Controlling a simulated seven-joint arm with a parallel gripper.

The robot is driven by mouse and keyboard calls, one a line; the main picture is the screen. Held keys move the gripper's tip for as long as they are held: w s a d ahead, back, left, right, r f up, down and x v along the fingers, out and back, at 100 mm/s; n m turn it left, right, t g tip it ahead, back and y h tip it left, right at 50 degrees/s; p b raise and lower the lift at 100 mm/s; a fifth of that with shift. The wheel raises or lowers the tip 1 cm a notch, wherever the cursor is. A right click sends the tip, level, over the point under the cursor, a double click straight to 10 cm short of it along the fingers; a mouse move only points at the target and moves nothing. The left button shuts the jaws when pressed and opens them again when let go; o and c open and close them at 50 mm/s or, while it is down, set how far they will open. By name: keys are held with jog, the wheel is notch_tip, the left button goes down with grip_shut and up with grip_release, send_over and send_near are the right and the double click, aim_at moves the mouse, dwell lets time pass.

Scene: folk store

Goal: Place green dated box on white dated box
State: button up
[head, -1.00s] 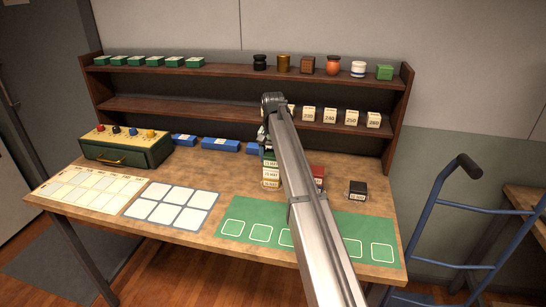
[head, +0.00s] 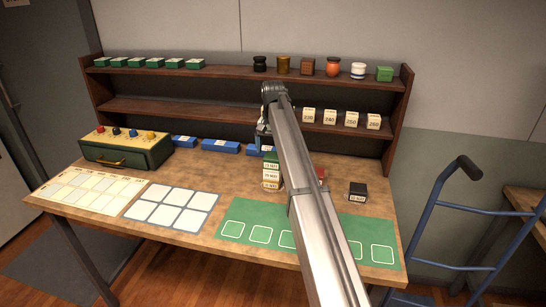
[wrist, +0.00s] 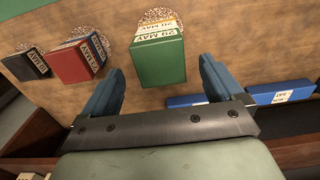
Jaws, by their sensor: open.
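The green dated box (head: 270,155) sits on top of a stack on the table, above the pale white dated box (head: 271,176). In the wrist view the green box (wrist: 160,58) is seen from above, with its date label facing away. A second dated label shows just beyond it, and most of the white box is hidden beneath. My gripper (wrist: 158,82) is open, with a finger to either side of the green box's near end and clear gaps between. In the head view my arm hides part of the gripper (head: 264,140), which is above and behind the stack.
A red dated box (wrist: 80,60) and a black dated box (wrist: 32,64) stand beside the stack. Blue boxes (head: 220,145) line the table's back, below the shelf (head: 170,106). A green mat (head: 240,215) and a white-squared mat (head: 172,207) lie in front.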

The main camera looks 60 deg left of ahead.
aim_at(273, 155)
notch_tip(273, 155, up, 8)
dwell(0.4)
dwell(0.3)
